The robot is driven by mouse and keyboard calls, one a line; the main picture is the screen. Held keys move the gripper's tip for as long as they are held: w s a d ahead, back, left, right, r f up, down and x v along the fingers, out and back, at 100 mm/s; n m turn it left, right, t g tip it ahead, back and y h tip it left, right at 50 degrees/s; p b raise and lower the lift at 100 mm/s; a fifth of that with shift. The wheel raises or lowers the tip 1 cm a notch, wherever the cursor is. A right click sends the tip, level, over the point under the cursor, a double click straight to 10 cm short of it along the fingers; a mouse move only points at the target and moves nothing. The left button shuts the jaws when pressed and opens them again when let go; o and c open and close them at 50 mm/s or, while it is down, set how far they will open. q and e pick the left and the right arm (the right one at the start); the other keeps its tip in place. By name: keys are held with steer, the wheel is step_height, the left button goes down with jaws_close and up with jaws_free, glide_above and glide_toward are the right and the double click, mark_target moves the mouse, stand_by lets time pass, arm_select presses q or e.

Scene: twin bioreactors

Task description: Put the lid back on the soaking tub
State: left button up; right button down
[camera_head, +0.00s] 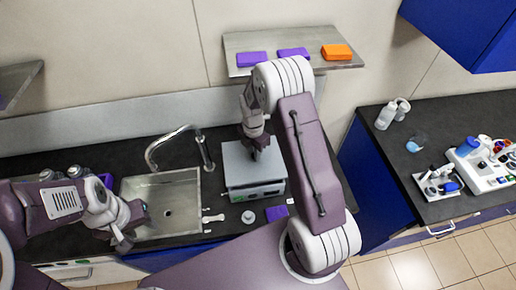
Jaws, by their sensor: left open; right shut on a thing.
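The soaking tub appears to be the grey box (257,190) with a green-marked front, on the dark counter right of the sink. A flat grey plate, apparently its lid (236,162), covers its top. My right gripper (258,152) points down over the middle of this plate, shut on what seems to be the lid's handle, which the fingers hide. I cannot tell whether the lid rests on the rim or hangs just above it. My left gripper (127,232) is open at the sink's left front edge, away from the tub.
A steel sink (165,205) with a tap (180,140) lies left of the tub. A purple block (276,213) and small round grey piece (248,217) sit in front of it. A wall shelf (285,42) holds purple and orange boxes behind. Lab equipment stands on the right counter (450,120).

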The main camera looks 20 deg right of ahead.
mark_target(253, 160)
steer(key=shift+d+f, duration=0.15)
steer(key=shift+d, duration=0.05)
steer(key=shift+w+a+f+b, duration=0.25)
steer(key=shift+a+f+b, duration=0.4)
steer(key=shift+f+b, duration=0.25)
steer(key=f, duration=0.1)
steer(key=b, duration=0.1)
steer(key=f+b, duration=0.1)
steer(key=shift+s+d+f, duration=0.15)
steer(key=shift+d+f, duration=0.1)
steer(key=shift+f, duration=0.05)
steer(key=shift+d+f, duration=0.1)
steer(key=shift+f, duration=0.25)
steer(key=shift+a, duration=0.25)
steer(key=shift+d, duration=0.15)
